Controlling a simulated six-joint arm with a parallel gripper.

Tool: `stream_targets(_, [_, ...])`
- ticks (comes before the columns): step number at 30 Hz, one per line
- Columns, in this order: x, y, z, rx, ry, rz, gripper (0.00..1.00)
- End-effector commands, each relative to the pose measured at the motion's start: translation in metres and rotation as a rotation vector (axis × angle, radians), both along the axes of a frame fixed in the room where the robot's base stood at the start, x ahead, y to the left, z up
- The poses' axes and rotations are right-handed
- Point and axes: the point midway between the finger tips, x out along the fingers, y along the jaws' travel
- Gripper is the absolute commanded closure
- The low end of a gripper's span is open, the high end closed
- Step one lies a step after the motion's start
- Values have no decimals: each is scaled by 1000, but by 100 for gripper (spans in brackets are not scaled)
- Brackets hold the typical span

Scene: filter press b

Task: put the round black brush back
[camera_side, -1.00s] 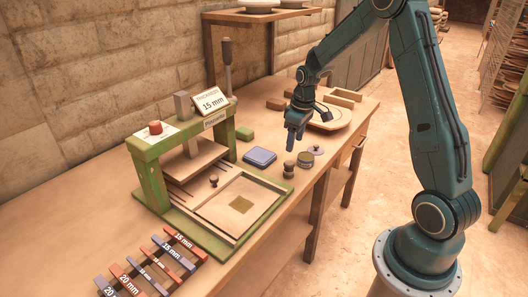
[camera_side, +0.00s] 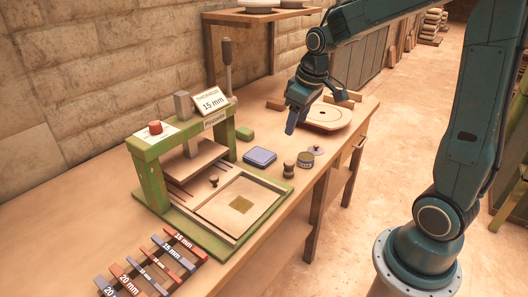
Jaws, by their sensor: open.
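A small round dark piece with a knob on top, which looks like the round black brush (camera_side: 289,168), stands upright on the bench near its front edge. It is to the right of the green press (camera_side: 152,178). My gripper (camera_side: 290,131) is in the air above and behind it, clearly apart from it, pointing down and slightly tilted. The jaws are open and nothing shows between them; the gap itself is too small to make out.
A blue flat box (camera_side: 260,157) and a green block (camera_side: 245,134) lie to the left. A round wooden board (camera_side: 328,117) is behind. Thickness bars (camera_side: 170,262) lie at the front left.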

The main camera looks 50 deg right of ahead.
Motion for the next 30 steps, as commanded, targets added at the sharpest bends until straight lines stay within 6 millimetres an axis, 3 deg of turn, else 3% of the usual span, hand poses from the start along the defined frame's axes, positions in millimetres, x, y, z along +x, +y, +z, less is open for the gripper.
stream_targets(6, [-37, 34, 34, -3, -60, -12, 44])
stream_targets(14, [-85, 67, 59, 7, -130, -29, 44])
stream_targets(24, [-149, 96, 69, 39, -215, -52, 44])
stream_targets(30, [-172, 103, 67, 57, -244, -60, 44])
